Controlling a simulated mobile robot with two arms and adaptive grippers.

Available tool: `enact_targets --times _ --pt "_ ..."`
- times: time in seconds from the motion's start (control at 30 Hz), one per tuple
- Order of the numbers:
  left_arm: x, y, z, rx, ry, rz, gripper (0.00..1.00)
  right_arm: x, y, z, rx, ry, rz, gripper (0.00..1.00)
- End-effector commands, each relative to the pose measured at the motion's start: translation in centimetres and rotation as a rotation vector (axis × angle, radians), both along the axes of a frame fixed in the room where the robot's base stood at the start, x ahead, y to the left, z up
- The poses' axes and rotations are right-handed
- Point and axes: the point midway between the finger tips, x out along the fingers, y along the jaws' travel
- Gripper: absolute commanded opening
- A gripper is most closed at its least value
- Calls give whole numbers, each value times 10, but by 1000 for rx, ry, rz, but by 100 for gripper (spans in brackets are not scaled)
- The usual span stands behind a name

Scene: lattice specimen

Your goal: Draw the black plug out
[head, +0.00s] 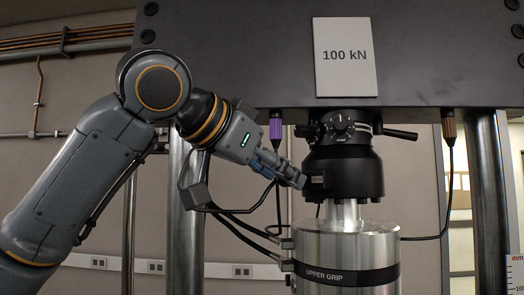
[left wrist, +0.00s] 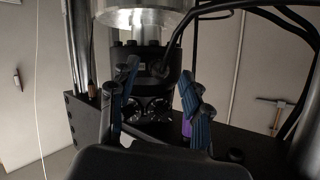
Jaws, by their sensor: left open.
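The black plug (left wrist: 157,69) shows in the left wrist view on the side of the black load cell (left wrist: 124,52), with a dark cable curving up from it. In the head view I cannot make the plug out behind my fingers. My left gripper (head: 294,178) is at the left side of the black load cell (head: 345,175). In the left wrist view the gripper (left wrist: 160,88) is open, its blue-backed fingers apart on either side of the plug. I cannot tell whether either finger touches it. My right gripper is not in view.
A purple plug (head: 275,130) and a brown plug (head: 449,128) hang under the dark crosshead (head: 430,50). Below is the silver upper grip (head: 345,250), with black cables (head: 240,222) at its left. Steel columns (head: 186,220) stand on both sides.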

Motion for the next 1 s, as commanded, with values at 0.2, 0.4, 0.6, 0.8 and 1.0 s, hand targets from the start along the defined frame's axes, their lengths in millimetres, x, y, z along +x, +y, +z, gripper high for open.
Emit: enact_targets --times 0.2,0.4,0.6,0.8,1.0 --pt "3 -3 -2 1 0 0 48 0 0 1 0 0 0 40" --pt "3 -3 -2 1 0 0 34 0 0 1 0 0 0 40" --pt "3 -2 -2 1 -1 0 0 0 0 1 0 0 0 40" --pt "3 -2 -2 1 -1 0 0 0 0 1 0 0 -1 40" --pt "3 -2 -2 1 -1 0 0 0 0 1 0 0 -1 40"
